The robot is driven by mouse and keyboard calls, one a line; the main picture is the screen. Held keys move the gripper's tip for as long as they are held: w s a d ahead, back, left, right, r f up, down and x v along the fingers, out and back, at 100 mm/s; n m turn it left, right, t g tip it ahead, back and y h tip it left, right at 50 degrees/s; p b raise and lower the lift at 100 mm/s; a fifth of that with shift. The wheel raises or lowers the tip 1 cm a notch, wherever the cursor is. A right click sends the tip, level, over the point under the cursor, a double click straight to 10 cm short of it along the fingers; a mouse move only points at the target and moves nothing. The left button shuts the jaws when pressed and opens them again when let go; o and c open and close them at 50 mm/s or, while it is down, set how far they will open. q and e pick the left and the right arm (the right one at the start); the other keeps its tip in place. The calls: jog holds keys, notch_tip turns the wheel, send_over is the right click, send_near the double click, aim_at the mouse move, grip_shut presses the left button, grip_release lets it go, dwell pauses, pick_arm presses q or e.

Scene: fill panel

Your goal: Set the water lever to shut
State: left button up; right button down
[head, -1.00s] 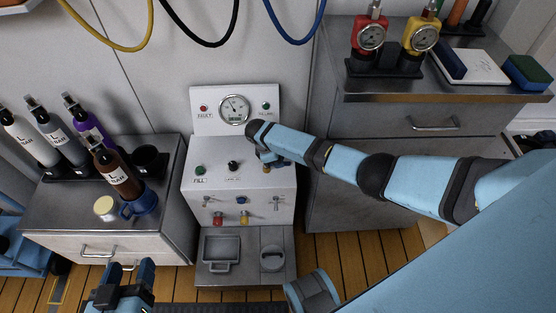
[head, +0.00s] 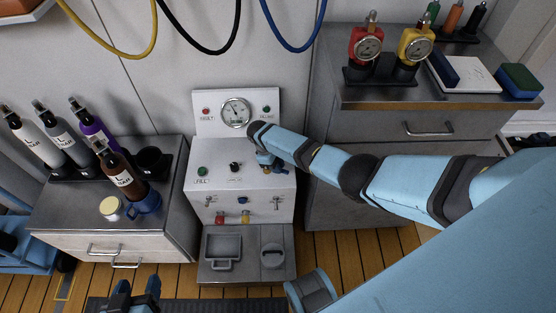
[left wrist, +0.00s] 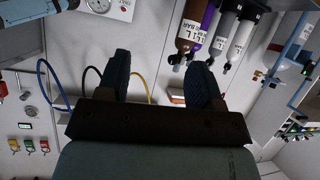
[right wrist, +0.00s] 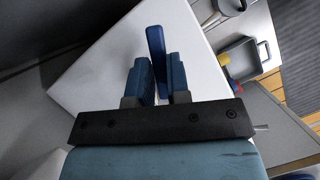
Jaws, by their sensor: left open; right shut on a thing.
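A white fill panel (head: 215,180) with a round gauge stands in the middle of the head view. My right gripper (head: 266,162) is over the right part of its top face. In the right wrist view, a flat blue lever (right wrist: 155,42) stands up from the white surface between the fingers of my right gripper (right wrist: 158,78), which is shut on it. I cannot read a label by this lever, and its lower part is hidden. My left gripper (head: 137,296) is at the bottom edge of the head view. In the left wrist view (left wrist: 160,75) its fingers are wide apart and empty.
A green button (head: 202,171) and black knob (head: 234,167) are on the panel top. Small taps with red (head: 220,218) and yellow (head: 245,217) parts are on its front. A bench with bottles (head: 122,178) is left, a cabinet with gauges (head: 367,47) right.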

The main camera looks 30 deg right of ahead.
jog(key=m, duration=0.2)
jog(key=a+m+y+p, duration=0.1)
jog(key=shift+s+a+r+m+g, duration=0.1)
jog(key=shift+s+a+m+g, duration=0.05)
jog(key=shift+s+m+g, duration=0.25)
jog(key=m, duration=0.1)
jog(key=a+m+y+p, duration=0.1)
jog(key=shift+m, duration=0.3)
jog(key=m, duration=0.1)
jog(key=a+m+y, duration=0.1)
jog(key=shift+m, duration=0.3)
jog(key=shift+a+m+y+p, duration=0.35)
jog(key=shift+m+y, duration=0.25)
jog(key=shift+m, duration=0.5)
pick_arm(q)
jog(key=shift+s+a+r, duration=0.1)
jog(key=shift+a+r, duration=0.15)
jog(key=shift+a, duration=0.05)
pick_arm(e)
jog(key=shift+w+a+m+y, duration=0.2)
jog(key=shift+m+y, duration=0.1)
jog(key=shift+m, duration=0.5)
jog(key=c, duration=1.1)
grip_release()
